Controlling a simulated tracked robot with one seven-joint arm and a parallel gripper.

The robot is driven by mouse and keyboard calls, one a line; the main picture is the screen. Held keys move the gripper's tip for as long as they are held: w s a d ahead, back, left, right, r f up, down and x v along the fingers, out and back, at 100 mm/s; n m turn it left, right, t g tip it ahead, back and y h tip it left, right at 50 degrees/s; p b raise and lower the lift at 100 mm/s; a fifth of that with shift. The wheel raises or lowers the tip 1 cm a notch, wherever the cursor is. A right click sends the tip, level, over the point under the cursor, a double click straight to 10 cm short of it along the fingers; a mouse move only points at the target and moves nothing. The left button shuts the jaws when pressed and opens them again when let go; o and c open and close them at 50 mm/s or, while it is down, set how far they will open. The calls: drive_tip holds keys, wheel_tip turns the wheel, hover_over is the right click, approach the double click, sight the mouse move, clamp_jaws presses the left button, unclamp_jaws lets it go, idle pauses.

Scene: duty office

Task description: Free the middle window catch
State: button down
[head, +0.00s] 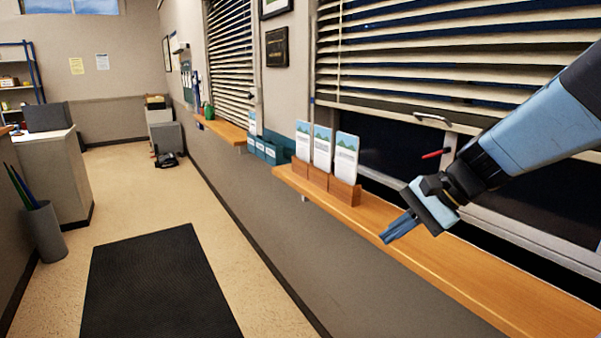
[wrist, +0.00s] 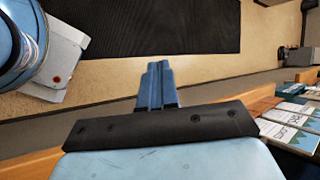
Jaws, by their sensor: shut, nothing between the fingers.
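A small lever with a red grip (head: 436,154) shows at the near window on the right, just above my arm. In the wrist view the blue fingers (wrist: 156,72) are together; no catch shows there.
The wooden sill (head: 480,272) runs under the window. Leaflet holders (head: 330,183) with upright leaflets stand on it, left of my gripper. Slatted blinds (head: 450,50) cover the upper window. A dark mat (head: 160,285) lies on the open floor; a bin (head: 45,232) stands at left.

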drive_tip(key=s+d+r+n+t+h, duration=0.3)
drive_tip(key=s+d+r+n+h, duration=0.1)
drive_tip(key=s+d+n+h, duration=0.2)
drive_tip(key=s+n+h, duration=0.1)
drive_tip(key=n+h, duration=0.1)
drive_tip(key=shift+n+t, duration=0.3)
drive_tip(key=shift+n, duration=0.1)
drive_tip(key=c, duration=1.7)
unclamp_jaws()
drive_tip(key=shift+d+r, duration=0.1)
drive_tip(key=shift+r, duration=0.05)
drive_tip(key=shift+c, duration=0.2)
drive_tip(key=o, duration=0.3)
drive_tip(key=shift+w, duration=0.1)
drive_tip(key=m+t, duration=0.6)
drive_tip(key=t, duration=1)
approach(428, 156)
drive_tip(key=x, duration=1)
drive_tip(key=shift+w+d, duration=0.2)
drive_tip(key=shift+w, duration=0.1)
